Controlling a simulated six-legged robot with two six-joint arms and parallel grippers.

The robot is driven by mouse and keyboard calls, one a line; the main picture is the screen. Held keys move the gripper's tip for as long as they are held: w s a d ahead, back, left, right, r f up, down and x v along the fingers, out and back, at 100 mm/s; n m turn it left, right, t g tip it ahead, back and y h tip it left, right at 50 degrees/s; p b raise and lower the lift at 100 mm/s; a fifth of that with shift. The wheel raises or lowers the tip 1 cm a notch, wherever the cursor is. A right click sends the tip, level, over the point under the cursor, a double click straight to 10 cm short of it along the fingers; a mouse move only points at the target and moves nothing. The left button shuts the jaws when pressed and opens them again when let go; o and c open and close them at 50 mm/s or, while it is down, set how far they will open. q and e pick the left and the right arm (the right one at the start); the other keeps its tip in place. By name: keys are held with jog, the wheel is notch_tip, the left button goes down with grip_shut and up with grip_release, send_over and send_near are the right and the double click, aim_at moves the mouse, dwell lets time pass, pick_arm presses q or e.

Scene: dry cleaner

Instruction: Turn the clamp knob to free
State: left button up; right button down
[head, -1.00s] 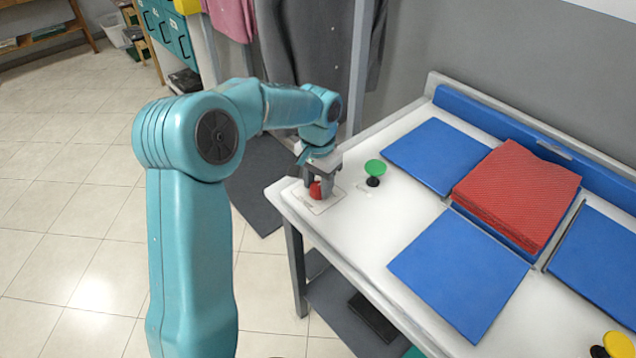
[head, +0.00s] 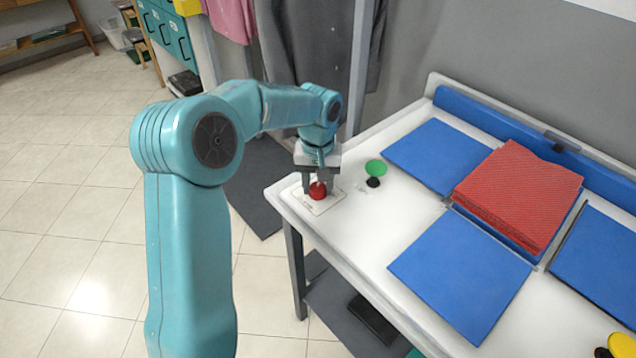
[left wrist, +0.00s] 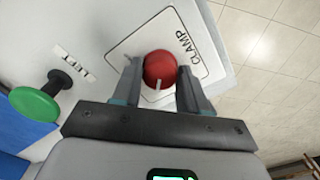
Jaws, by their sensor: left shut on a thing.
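The red clamp knob (head: 317,191) sits on a white plate (head: 326,204) at the near left corner of the white table. In the left wrist view the knob (left wrist: 160,66) lies between the fingers, and the plate (left wrist: 190,22) reads "CLAMP". A white line on the knob points toward the gripper's palm. My left gripper (head: 319,187) comes down from above and is shut on the knob. On the blue rail at the back, a dark clamp-like piece (head: 562,142) stands up a little. My right gripper is out of view.
A green button (head: 375,168) on a black stem stands just right of the knob; it also shows in the left wrist view (left wrist: 34,104). Blue panels (head: 460,275) surround a red folded cloth stack (head: 515,192). A yellow knob (head: 619,344) is at the lower right.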

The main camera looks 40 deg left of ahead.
aim_at(317, 187)
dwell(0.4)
pick_arm(q)
jog(key=o, duration=1.1)
jog(key=shift+c, duration=0.2)
notch_tip(317, 187, up, 16)
jog(key=p, duration=0.2)
jog(key=shift+r, duration=0.2)
jog(key=shift+s, duration=0.15)
